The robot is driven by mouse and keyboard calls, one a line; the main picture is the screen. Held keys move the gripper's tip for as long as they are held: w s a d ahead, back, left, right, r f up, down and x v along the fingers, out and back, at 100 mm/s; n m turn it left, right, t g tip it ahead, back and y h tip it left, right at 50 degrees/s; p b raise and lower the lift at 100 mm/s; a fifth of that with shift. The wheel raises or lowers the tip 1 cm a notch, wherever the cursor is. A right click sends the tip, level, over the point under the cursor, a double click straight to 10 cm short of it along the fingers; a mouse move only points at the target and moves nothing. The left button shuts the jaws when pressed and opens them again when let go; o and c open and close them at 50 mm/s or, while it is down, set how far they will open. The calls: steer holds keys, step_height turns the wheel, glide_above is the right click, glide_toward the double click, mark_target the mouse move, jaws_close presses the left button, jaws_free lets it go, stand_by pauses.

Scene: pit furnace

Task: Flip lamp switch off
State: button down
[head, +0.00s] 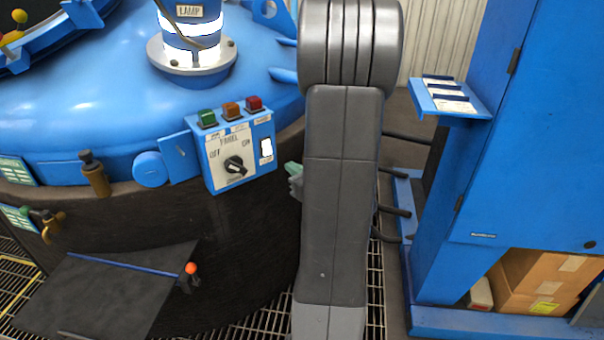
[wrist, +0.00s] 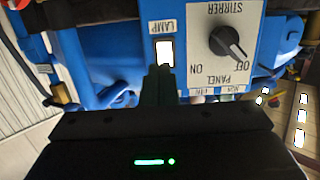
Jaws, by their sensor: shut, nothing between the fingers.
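The lamp switch (head: 266,148) is a small white, bright rocker on the right side of the blue control box (head: 212,178). In the wrist view the lamp switch (wrist: 165,52) appears upside down beside a LAMP label (wrist: 162,27). My gripper (wrist: 160,70) is shut and empty, its dark fingertips close to the switch's lower edge in that view; I cannot tell whether they touch it. In the head view a greenish finger part (head: 294,180) shows beside my arm, right of the box. The lamp (head: 192,50) on the blue dome glows white.
A black rotary knob (head: 235,166) sits left of the switch. Green (head: 207,118), brown (head: 231,110) and red (head: 254,103) buttons top the box. A blue cabinet (head: 530,150) with a small shelf (head: 448,101) stands right.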

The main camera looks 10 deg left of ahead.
mark_target(270, 154)
steer(key=x, duration=0.8)
steer(key=shift+w+a, duration=0.15)
steer(key=shift+a, duration=0.05)
steer(key=shift+f, duration=0.15)
steer(key=shift+w+a+f+b, duration=0.15)
steer(key=shift+f+b, duration=0.1)
steer(key=shift+b, duration=0.6)
steer(key=shift+r, duration=0.25)
